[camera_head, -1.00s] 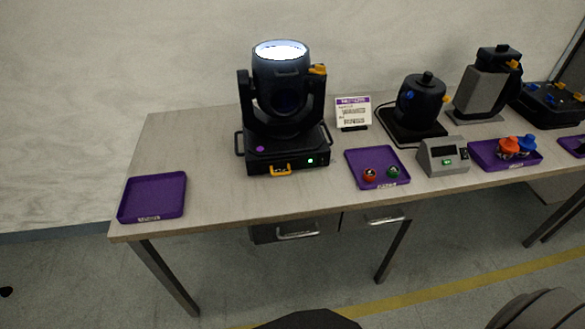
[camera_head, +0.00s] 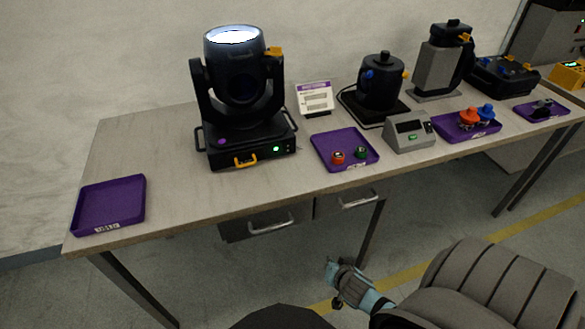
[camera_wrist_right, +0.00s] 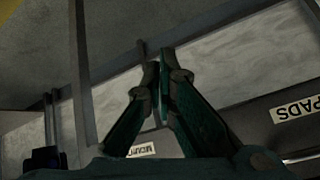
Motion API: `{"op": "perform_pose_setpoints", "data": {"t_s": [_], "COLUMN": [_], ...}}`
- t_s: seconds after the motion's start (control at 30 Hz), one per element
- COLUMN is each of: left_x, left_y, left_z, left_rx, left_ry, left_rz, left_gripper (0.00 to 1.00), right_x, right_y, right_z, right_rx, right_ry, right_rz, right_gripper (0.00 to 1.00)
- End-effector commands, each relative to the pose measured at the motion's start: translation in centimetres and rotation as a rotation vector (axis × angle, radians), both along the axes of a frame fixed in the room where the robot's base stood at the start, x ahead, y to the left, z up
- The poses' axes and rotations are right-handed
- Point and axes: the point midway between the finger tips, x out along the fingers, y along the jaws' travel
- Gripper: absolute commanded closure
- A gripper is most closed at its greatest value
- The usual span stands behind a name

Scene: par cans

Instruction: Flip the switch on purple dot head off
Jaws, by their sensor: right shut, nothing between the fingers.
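The purple dot head (camera_head: 238,98) is a black moving-head light standing upright on the table, its lens lit white at the top. A purple dot (camera_head: 222,141) marks its base. A green light (camera_head: 276,149) glows on the base front, beside small dark details too small to read as a switch position. My right gripper (camera_head: 334,271) is low in front of the table, apart from the head. In the right wrist view its fingers (camera_wrist_right: 154,62) are together and empty. My left gripper is not in view.
A purple tray (camera_head: 85,221) is at the table's left. Another tray (camera_head: 361,140) holds a red and a green item. A label card (camera_head: 313,96), a grey meter box (camera_head: 410,134) and further devices stand right. Drawers (camera_head: 262,222) hang under the front edge.

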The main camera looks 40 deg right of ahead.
Motion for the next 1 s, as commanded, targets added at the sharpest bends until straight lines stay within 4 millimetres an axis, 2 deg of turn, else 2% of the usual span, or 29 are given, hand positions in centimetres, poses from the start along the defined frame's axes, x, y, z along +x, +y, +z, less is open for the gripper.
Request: {"op": "perform_pose_setpoints", "data": {"t_s": [0.03, 0.07, 0.1, 0.2, 0.3, 0.4, 0.47, 0.77, 0.87, 1.0], "left_x": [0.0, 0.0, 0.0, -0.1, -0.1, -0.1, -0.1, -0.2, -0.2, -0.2], "left_y": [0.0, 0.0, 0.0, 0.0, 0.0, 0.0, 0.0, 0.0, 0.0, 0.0], "left_z": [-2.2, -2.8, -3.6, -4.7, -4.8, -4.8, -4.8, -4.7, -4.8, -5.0], "left_rx": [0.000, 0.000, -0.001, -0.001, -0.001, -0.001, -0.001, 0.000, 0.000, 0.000], "left_ry": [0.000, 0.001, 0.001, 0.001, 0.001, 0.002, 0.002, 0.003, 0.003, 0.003], "left_rz": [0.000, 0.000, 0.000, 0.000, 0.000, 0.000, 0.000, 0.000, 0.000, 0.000], "left_gripper": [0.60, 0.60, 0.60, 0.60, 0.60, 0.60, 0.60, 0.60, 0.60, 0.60], "right_x": [3.6, 5.3, 7.1, 9.6, 10.8, 11.3, 11.4, 11.6, 12.4, 14.6], "right_y": [-0.7, -0.9, -0.9, -0.5, -0.2, 0.1, 0.1, 0.1, -0.2, -1.0], "right_z": [3.4, 6.3, 10.2, 18.7, 23.5, 25.5, 25.8, 25.7, 25.6, 25.2], "right_rx": [0.055, 0.107, 0.185, 0.412, 0.613, 0.714, 0.732, 0.734, 0.734, 0.734], "right_ry": [-0.169, -0.277, -0.418, -0.720, -0.901, -0.971, -0.981, -0.980, -0.980, -0.980], "right_rz": [-0.103, -0.170, -0.248, -0.383, -0.437, -0.451, -0.455, -0.456, -0.456, -0.458], "right_gripper": [1.00, 1.00, 1.00, 1.00, 1.00, 1.00, 1.00, 1.00, 1.00, 1.00]}}
